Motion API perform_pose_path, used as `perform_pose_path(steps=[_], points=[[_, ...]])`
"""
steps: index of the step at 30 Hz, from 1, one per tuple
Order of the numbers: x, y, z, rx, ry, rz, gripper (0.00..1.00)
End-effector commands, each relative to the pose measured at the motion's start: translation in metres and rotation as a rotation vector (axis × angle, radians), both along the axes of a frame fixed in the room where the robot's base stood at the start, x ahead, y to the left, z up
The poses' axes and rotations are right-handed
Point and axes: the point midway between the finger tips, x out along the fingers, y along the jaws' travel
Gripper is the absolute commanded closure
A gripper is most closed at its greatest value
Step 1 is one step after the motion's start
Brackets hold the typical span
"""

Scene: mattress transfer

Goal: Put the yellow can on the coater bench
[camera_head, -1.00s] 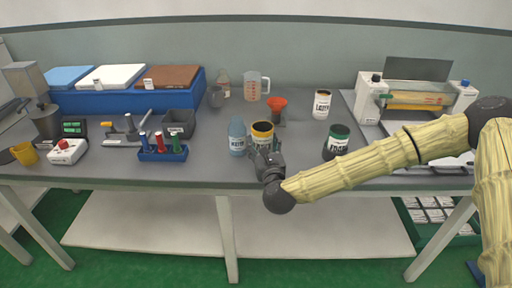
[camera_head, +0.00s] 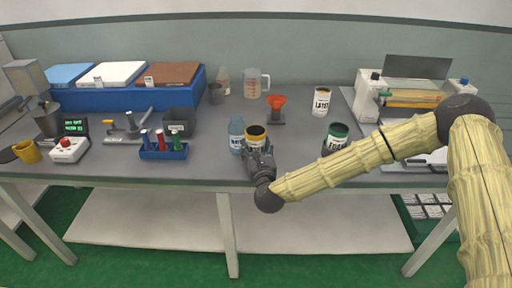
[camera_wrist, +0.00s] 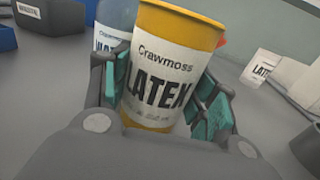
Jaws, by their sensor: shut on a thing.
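The yellow can (camera_head: 256,131) has a yellow rim and a white label. In the wrist view the yellow can (camera_wrist: 165,70) stands between the teal finger pads, its label reading LATEX. My gripper (camera_head: 257,148) is shut on it from the near side. The can is at the table's front middle; I cannot tell whether its base is off the tabletop. The coater bench seems to be the white machine (camera_head: 368,92) with a yellow-and-clear bed at the back right. My forearm crosses in front of its lower part.
A blue bottle (camera_head: 236,134) stands close to the can's left. A green-rimmed can (camera_head: 337,134) and a white can (camera_head: 322,101) stand to the right, with a red funnel (camera_head: 277,102) behind. A blue rack (camera_head: 163,151) sits left. The table middle between them is bare.

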Motion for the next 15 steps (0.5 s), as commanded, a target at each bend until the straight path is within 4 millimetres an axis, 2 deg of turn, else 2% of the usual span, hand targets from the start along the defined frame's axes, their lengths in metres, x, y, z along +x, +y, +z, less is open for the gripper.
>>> perform_pose_path(steps=[3,4,6,7,15], points=[[-0.0001,0.0000,-0.0039,0.001,0.000,0.000,0.71],[-0.0001,0.0000,-0.0023,0.000,0.000,0.000,0.36],[-0.0001,0.0000,-0.0022,0.000,0.000,0.000,0.23],[-0.0001,0.0001,-0.0022,0.000,0.000,0.000,0.20],[-0.0001,0.0001,-0.0021,0.000,0.000,0.000,0.20]])
